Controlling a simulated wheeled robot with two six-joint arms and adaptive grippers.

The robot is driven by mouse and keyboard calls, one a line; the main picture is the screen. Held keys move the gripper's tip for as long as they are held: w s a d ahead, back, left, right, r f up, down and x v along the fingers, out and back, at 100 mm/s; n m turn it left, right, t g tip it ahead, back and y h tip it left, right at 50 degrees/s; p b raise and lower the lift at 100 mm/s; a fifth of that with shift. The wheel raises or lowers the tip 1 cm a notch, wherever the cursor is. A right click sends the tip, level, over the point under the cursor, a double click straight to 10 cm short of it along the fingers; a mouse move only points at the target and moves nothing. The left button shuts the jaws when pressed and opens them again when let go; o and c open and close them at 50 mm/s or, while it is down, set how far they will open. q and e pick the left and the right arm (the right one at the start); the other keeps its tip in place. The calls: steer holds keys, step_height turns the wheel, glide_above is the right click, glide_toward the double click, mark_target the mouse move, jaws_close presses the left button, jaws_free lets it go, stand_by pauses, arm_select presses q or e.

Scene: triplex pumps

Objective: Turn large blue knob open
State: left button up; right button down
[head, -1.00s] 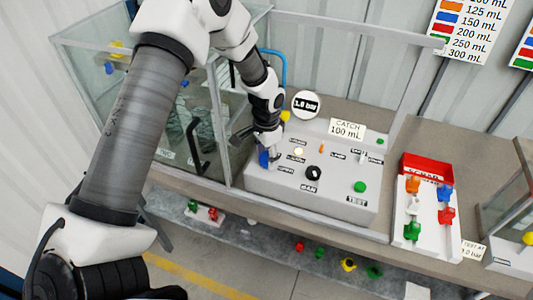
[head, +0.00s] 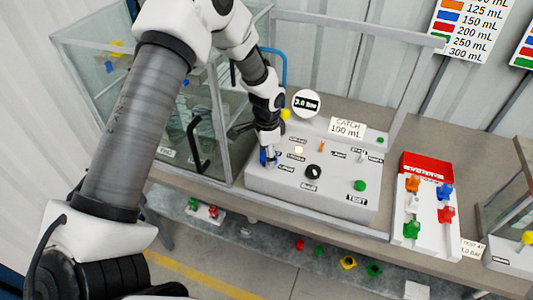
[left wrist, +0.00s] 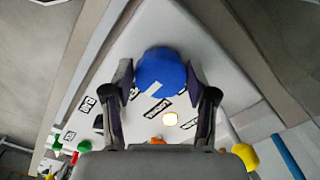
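The large blue knob (left wrist: 161,72) sits on the white control panel (head: 335,204), at the panel's left end. A white pointer mark runs slantwise across its lower part in the left wrist view. My left gripper (left wrist: 160,78) has one finger on each side of the knob, with the fingertips against its sides. In the head view the left gripper (head: 267,153) comes down over the knob and hides most of it. Small black labels lie beside the knob; their words are hard to read. My right gripper is not in view.
A black knob (head: 314,172) and a green button (head: 360,186) are on the same panel. A round pressure readout (head: 306,103) stands behind it. A glass-walled tank (head: 95,60) is at left. A red-and-white valve rack (head: 425,205) is at right.

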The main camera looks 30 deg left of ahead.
arm_select(q)
steer(key=shift+o, duration=1.1)
steer(key=shift+w+d, duration=0.1)
step_height(320, 180, up, 12)
